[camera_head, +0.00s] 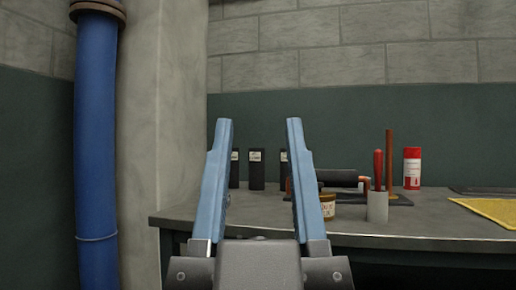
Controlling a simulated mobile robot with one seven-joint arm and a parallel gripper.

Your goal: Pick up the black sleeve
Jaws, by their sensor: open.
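A black cylinder that looks like the sleeve (338,176) lies on its side on the workbench (420,226), right of my right finger, which hides its left end. A copper-coloured piece (365,181) shows at its right end. My gripper (259,125) is open and empty, with its two blue fingers pointing forward toward the bench. The sleeve is outside the gap between the fingers. A black upright box with a white label (257,170) shows between the fingers, farther back.
Two similar black boxes are partly hidden by the fingers. A labelled jar (328,206), a grey cup (377,207) with a red-handled tool, a brown rod (389,160) and a red-and-white can (412,168) stand near the sleeve. A yellow cloth (490,209) lies right. A blue pipe (96,130) stands left.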

